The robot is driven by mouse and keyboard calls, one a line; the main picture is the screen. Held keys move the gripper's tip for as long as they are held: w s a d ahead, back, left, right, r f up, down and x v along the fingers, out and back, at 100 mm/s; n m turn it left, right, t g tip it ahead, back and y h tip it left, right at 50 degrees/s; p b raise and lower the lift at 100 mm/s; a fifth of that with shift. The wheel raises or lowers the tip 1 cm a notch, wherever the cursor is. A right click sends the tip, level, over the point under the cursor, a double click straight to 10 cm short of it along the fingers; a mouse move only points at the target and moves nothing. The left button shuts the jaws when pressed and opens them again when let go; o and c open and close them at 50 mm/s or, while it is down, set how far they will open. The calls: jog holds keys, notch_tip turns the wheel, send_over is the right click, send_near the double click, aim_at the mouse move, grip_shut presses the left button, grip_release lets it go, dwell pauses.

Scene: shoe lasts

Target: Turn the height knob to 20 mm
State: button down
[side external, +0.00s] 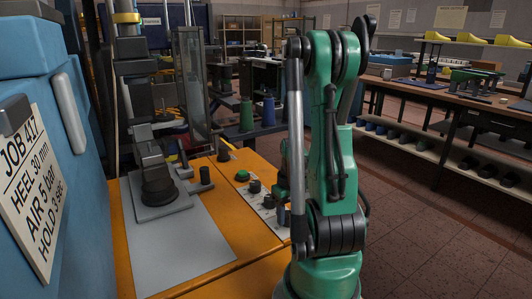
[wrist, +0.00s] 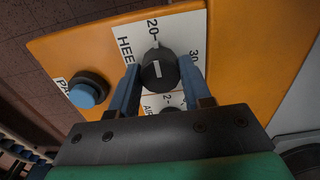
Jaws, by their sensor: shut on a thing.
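In the wrist view the black height knob (wrist: 158,72) stands on a white scale plate (wrist: 128,48) lettered "HEE…", partly covered. The "20" mark is just above the knob and "30" is to its right. A white line on the knob's face runs roughly up and down, about in line with the 20 tick; I cannot tell which end is the pointer. My gripper (wrist: 160,84) has its two blue fingers shut on the knob, one on each side. In the side view my green arm stands at the panel, and the grip itself is not clear.
A blue button (wrist: 88,90) sits left of the knob. Another dial, marked "AIR" (wrist: 152,108), is partly hidden below it. In the side view a sign (side external: 30,180) reads "JOB 417, HEEL 30 mm, AIR 5 bar, HOLD 3 sec". A green button (side external: 242,175) is on the orange bench.

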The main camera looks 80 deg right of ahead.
aim_at(288, 214)
dwell(0.4)
jog(key=shift+c, duration=1.9)
grip_release()
jog(key=shift+r, duration=2.8)
jog(key=shift+w, duration=0.1)
